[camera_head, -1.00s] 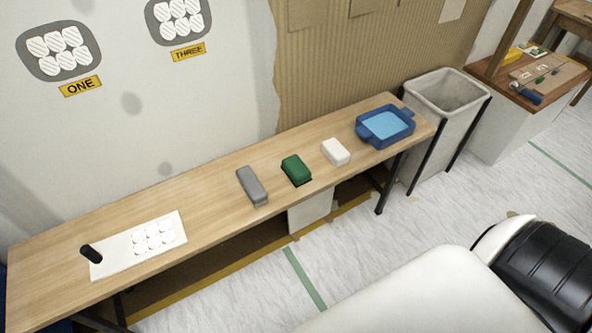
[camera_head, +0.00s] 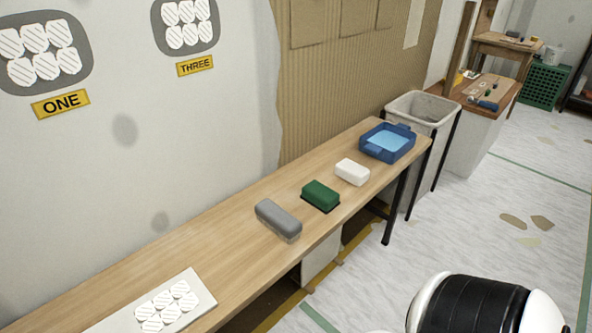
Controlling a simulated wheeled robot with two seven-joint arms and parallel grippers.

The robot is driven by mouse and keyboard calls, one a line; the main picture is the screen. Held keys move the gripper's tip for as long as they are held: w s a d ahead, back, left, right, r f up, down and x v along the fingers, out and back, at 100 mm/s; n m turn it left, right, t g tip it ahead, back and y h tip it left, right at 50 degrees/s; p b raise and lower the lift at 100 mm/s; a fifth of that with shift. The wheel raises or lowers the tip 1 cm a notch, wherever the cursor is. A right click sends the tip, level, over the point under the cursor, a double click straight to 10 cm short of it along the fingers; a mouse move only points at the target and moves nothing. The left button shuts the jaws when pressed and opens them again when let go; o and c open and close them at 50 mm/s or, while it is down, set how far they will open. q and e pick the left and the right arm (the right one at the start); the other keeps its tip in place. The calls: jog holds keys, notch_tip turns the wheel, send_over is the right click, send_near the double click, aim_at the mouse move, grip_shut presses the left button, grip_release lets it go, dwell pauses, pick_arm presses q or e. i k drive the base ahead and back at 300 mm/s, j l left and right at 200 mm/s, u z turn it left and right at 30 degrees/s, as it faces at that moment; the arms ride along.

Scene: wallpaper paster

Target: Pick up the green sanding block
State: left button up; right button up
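The green sanding block (camera_head: 320,196) lies on the wooden bench (camera_head: 232,198), near its front edge. It sits between a grey block (camera_head: 278,219) on its left and a white block (camera_head: 352,172) on its right, apart from both. Nothing touches or covers it. Neither of my grippers is in view. Only a black and white part of my own body shows at the bottom right.
A blue tray (camera_head: 387,143) stands at the bench's right end, with a grey bin (camera_head: 421,108) beyond it. A white sheet with striped patches (camera_head: 165,306) lies at the near left. The wall runs along the bench's back. Floor at right is open.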

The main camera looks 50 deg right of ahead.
aim_at(319, 195)
jog(key=z, duration=1.65)
